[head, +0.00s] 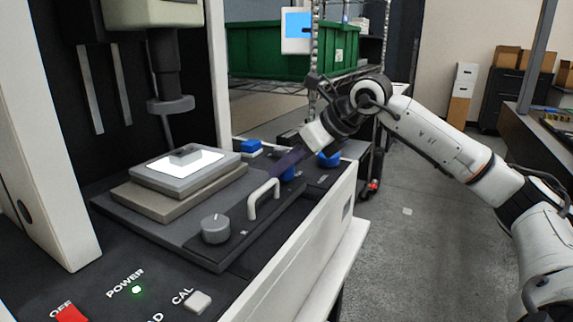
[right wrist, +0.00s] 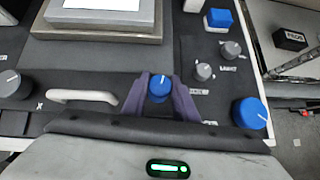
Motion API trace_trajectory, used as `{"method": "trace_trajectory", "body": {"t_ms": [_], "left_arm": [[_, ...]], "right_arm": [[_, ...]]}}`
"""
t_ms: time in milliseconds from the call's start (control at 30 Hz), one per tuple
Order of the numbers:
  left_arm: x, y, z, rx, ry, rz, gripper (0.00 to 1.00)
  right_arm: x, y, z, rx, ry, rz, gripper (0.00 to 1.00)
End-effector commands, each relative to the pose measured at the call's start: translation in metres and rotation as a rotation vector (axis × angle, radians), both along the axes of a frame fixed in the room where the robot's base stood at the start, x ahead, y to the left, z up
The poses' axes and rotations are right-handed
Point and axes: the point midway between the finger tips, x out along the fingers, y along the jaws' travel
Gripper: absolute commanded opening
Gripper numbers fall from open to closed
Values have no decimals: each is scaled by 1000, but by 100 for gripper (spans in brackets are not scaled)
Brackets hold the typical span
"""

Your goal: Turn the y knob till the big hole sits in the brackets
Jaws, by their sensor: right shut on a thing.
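My right gripper (head: 284,165) reaches across from the right over the front of the measuring machine. In the right wrist view its purple fingers stand on both sides of a small blue knob (right wrist: 159,86) with a white pointer line, shut on it. I take this for the y knob; its own label is hidden. In the head view the knob (head: 289,174) shows only partly past the fingers. A small grey part (head: 185,153) with the hole lies on the bright stage (head: 160,180). The screen (head: 297,24) is small and blue; hole and brackets cannot be made out. My left gripper is not in view.
A grey knob (head: 215,228) and a white handle (head: 263,200) stand left of the gripper. A larger blue knob (right wrist: 250,113) and small grey knobs (right wrist: 204,71) stand right of it. A lens column (head: 170,104) hangs above the stage. A green bin (head: 268,52) is behind.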

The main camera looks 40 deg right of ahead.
Motion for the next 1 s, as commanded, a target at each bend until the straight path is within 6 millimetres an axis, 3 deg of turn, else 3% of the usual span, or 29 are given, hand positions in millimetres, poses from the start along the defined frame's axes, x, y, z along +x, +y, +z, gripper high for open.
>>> {"method": "trace_trajectory", "body": {"t_ms": [433, 467, 533, 867, 1000], "left_arm": [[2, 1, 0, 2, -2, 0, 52], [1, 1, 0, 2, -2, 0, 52], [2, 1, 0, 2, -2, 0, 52], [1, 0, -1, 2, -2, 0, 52], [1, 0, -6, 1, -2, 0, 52]], "right_arm": [[0, 0, 1, 0, 0, -11, 4], [0, 0, 1, 0, 0, -11, 31], [0, 0, 1, 0, 0, -11, 43], [-1, -1, 1, -1, 0, -11, 45], [-11, -4, 10, -3, -2, -13, 45]]}}
